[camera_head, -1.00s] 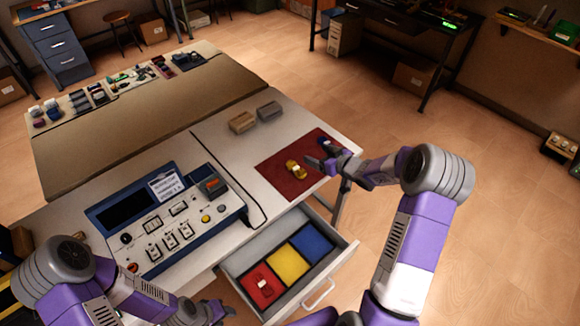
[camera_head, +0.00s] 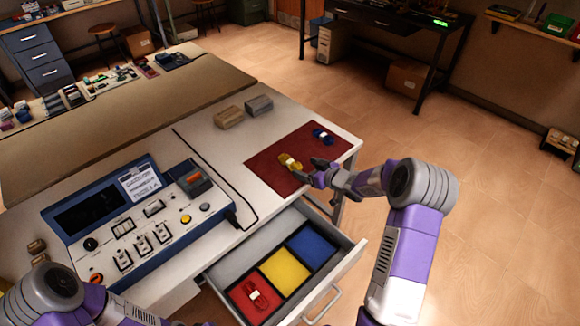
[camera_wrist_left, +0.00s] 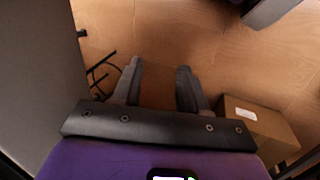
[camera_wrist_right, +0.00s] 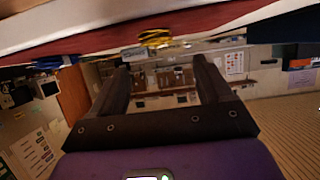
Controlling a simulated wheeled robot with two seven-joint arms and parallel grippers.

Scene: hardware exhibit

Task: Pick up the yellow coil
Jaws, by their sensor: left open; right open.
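The yellow coil (camera_head: 289,161) lies on the red mat (camera_head: 268,172) on the white table. It also shows in the right wrist view (camera_wrist_right: 155,38), just beyond and above the fingertips. My right gripper (camera_head: 312,172) is open and empty, close beside the coil on its right, at the mat's edge. I cannot tell whether it touches the coil. My left gripper (camera_wrist_left: 158,80) is open and empty in the left wrist view, low over the floor. In the head view only part of the left arm shows.
A blue coil (camera_head: 323,136) lies on the mat's far right. An open drawer with red, yellow and blue (camera_head: 311,245) compartments juts out below; a red coil (camera_head: 257,294) lies in the red one. A control console (camera_head: 150,215) and two small blocks (camera_head: 229,117) stand on the table.

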